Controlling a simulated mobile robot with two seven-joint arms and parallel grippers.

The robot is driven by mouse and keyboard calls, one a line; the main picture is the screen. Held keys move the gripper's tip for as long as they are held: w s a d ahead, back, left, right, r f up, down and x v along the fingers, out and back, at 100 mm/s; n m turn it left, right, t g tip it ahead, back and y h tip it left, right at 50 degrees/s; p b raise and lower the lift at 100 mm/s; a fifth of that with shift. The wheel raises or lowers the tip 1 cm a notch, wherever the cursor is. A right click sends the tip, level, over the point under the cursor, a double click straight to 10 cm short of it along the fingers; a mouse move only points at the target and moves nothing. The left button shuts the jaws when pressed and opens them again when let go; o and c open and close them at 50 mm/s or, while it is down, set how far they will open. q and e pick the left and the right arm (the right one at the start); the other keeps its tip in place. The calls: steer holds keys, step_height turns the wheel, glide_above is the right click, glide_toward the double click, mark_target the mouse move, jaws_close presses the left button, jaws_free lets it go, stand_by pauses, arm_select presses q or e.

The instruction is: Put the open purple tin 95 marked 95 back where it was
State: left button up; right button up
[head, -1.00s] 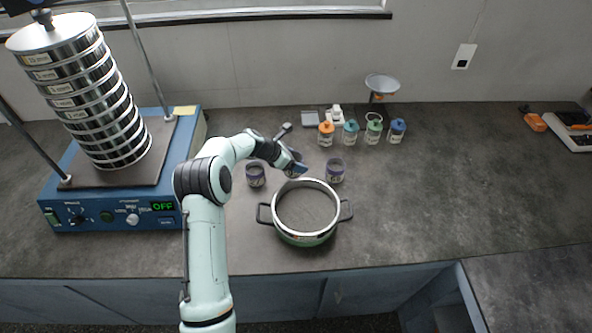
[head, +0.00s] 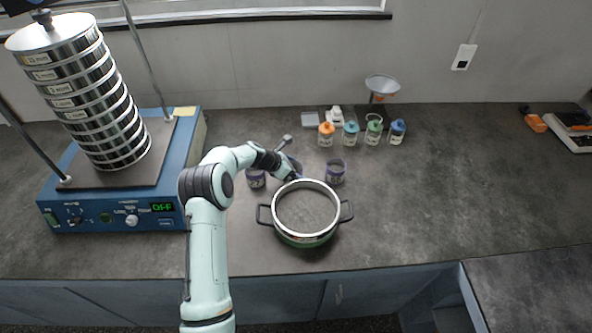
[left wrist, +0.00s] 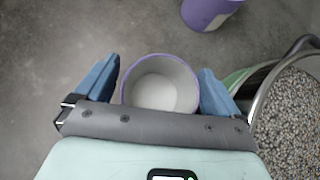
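An open purple-rimmed tin (left wrist: 160,88) with a pale inside sits between the fingers of my left gripper (left wrist: 159,80) in the left wrist view. The fingers are apart on either side of it, with a narrow gap visible at the left. In the head view my left gripper (head: 291,174) is low behind the pot and partly hides this tin (head: 296,163). Two other purple tins stand at its left (head: 255,178) and right (head: 335,173). I cannot read 95 on any of them. My right gripper is not in view.
A green pot (head: 305,238) with a steel rim and grainy contents stands close in front of the gripper. Several coloured-lid jars (head: 350,133) and a funnel stand (head: 381,86) are behind. The sieve shaker (head: 120,205) is at left. The right-hand counter is largely clear.

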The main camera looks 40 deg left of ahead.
arm_select(q)
steer(key=shift+r, duration=0.15)
steer(key=v, duration=1.2)
steer(key=shift+b, duration=0.45)
